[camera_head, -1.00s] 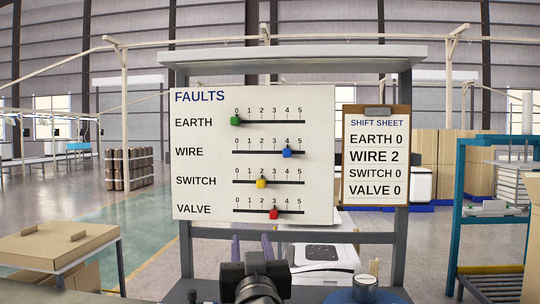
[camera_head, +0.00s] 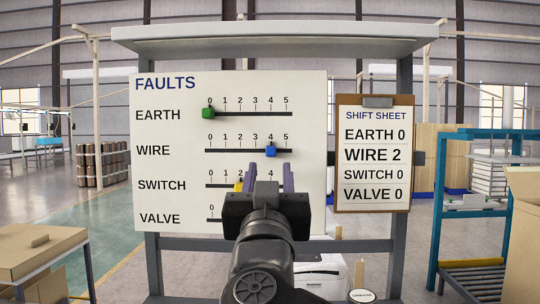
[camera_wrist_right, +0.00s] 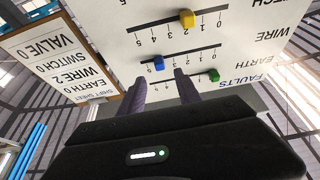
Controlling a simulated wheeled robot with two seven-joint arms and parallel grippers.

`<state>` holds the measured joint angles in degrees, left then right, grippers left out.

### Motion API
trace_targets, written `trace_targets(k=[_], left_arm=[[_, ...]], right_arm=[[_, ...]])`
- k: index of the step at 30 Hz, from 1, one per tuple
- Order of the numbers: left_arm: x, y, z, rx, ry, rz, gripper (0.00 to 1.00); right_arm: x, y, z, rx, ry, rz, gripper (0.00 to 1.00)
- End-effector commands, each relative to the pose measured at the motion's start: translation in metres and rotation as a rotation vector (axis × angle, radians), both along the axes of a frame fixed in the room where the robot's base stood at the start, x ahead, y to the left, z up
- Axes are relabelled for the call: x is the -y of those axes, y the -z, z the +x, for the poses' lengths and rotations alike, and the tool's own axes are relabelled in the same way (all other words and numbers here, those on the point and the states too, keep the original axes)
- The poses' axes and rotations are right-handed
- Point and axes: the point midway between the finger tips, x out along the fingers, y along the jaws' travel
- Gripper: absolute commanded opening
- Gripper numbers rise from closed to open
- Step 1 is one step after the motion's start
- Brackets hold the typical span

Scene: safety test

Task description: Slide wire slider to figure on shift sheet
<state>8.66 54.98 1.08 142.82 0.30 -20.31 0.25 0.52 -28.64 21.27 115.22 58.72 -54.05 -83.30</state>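The white FAULTS board (camera_head: 160,215) has four slider tracks. The blue wire slider (camera_head: 270,149) stands at 4 on the WIRE track; it also shows in the right wrist view (camera_wrist_right: 158,62). The shift sheet (camera_head: 372,156) on a clipboard right of the board reads WIRE 2. My right gripper (camera_head: 270,174) is open and empty, its two fingers pointing at the board just below the blue slider in the head view. In the right wrist view, the slider shows between and beyond the fingertips (camera_wrist_right: 160,82); no contact is visible. My left gripper is not in view.
The green slider (camera_head: 208,113) is at EARTH 0. The yellow slider (camera_head: 238,185) is at SWITCH 2, close to my left-hand finger in the picture. My gripper hides the red VALVE slider. A grey shelf (camera_head: 270,32) overhangs the board.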

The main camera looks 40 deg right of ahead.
Motion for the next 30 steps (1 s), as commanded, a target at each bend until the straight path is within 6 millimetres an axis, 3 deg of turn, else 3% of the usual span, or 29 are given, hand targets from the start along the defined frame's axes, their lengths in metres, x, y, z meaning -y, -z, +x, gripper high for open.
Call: trace_targets(k=[12,23,30], left_arm=[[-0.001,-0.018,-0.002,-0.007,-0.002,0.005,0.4],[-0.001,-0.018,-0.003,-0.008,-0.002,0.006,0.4],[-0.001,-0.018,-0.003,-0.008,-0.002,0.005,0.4]], right_arm=[[0.033,-0.024,0.044,-0.002,0.0,0.001,0.4],[0.037,-0.025,0.049,0.0,0.0,0.0,0.4],[0.037,-0.025,0.049,0.0,0.0,0.0,0.21]])
